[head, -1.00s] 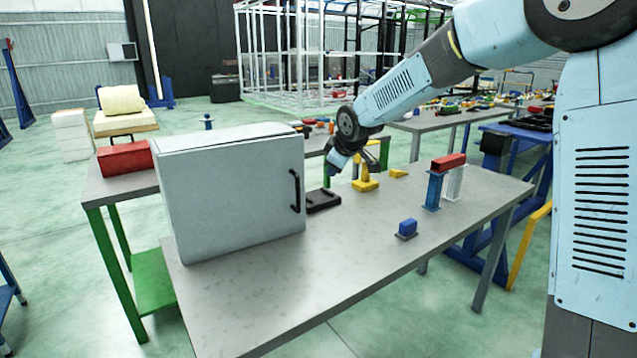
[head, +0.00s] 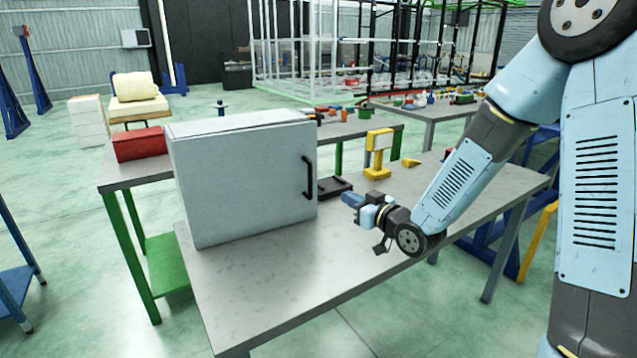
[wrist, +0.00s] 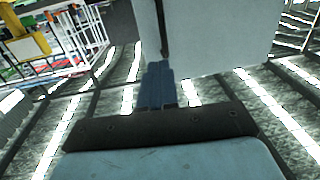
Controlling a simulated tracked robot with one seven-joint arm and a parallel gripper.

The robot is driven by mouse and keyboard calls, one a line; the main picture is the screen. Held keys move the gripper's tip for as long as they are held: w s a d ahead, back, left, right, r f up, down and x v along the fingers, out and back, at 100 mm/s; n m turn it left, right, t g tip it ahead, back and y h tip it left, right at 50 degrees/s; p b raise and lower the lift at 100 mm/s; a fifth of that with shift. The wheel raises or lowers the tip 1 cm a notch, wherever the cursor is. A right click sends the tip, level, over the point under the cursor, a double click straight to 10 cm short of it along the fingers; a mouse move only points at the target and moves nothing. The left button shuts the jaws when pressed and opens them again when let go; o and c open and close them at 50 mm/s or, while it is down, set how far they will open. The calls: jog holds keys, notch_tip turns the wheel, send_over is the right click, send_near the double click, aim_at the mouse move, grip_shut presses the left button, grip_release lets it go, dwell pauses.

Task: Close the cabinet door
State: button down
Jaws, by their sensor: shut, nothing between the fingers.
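The grey cabinet (head: 240,185) stands on the near table, its door facing me. A black vertical handle (head: 307,178) is on the right side of the door. The door looks shut or nearly shut; I cannot tell whether a small gap remains. My gripper (head: 349,199) is low over the table, right of the handle and apart from it, with its blue fingers pointing left. In the wrist view my gripper's fingers (wrist: 159,82) are together and empty, and pale grey cabinet panels (wrist: 215,38) are beyond them.
A black tray (head: 334,187) lies right of the cabinet. A yellow object (head: 378,155) stands behind my gripper. A red box (head: 138,144) sits on the table behind the cabinet, to its left. The tabletop (head: 270,270) in front of the cabinet is clear.

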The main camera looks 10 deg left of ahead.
aim_at(311, 178)
jog(key=x, duration=1.3)
jog(key=shift+s+a+r, duration=0.1)
jog(key=shift+a+r, duration=0.2)
jog(key=shift+r, duration=0.1)
jog(key=shift+d, duration=0.1)
